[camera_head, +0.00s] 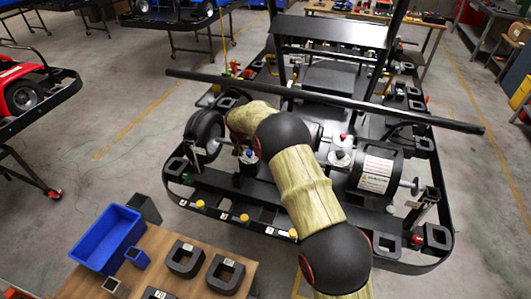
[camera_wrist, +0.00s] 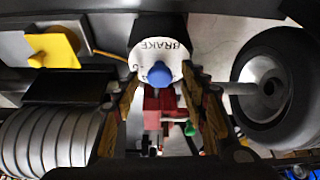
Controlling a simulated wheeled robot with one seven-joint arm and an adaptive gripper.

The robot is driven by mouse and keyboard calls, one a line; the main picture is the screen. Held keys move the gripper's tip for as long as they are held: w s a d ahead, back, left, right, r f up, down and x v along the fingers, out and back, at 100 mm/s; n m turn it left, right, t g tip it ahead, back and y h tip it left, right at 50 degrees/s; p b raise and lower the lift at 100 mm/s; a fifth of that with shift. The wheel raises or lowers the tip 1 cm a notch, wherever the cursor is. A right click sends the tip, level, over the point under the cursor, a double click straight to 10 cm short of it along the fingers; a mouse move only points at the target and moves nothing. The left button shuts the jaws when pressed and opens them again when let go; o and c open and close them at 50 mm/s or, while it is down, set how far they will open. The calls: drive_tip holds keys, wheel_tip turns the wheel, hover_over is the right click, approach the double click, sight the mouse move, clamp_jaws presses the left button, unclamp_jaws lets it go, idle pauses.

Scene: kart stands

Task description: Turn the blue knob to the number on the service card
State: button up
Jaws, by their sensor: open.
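The blue knob (camera_wrist: 159,74) sits at the lower edge of a white dial plate (camera_wrist: 159,50) in the wrist view. The plate reads "BRAKE" upside down; its numbers are too small or hidden to read. My gripper (camera_wrist: 160,80) is open, with one finger to each side of the knob and nothing held. I cannot tell whether a finger touches the knob. In the head view the blue knob (camera_head: 249,154) shows just left of my arm, on the kart's near side; my gripper is not clear there. I cannot identify the service card for certain.
A long black bar (camera_head: 400,112) crosses the kart. A wooden table (camera_head: 185,285) with a blue bin (camera_head: 80,250) is at front left.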

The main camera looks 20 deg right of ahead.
drive_tip(key=shift+a+m, duration=0.1)
drive_tip(key=shift+m, duration=0.3)
drive_tip(key=s+r+n+y+b, duration=0.1)
drive_tip(key=s+r+n+b, duration=0.3)
drive_tip(key=s+r, duration=1.8)
drive_tip(key=shift+s+d+r, duration=0.15)
drive_tip(key=shift+s+d, duration=0.05)
drive_tip(key=shift+s, duration=1.25)
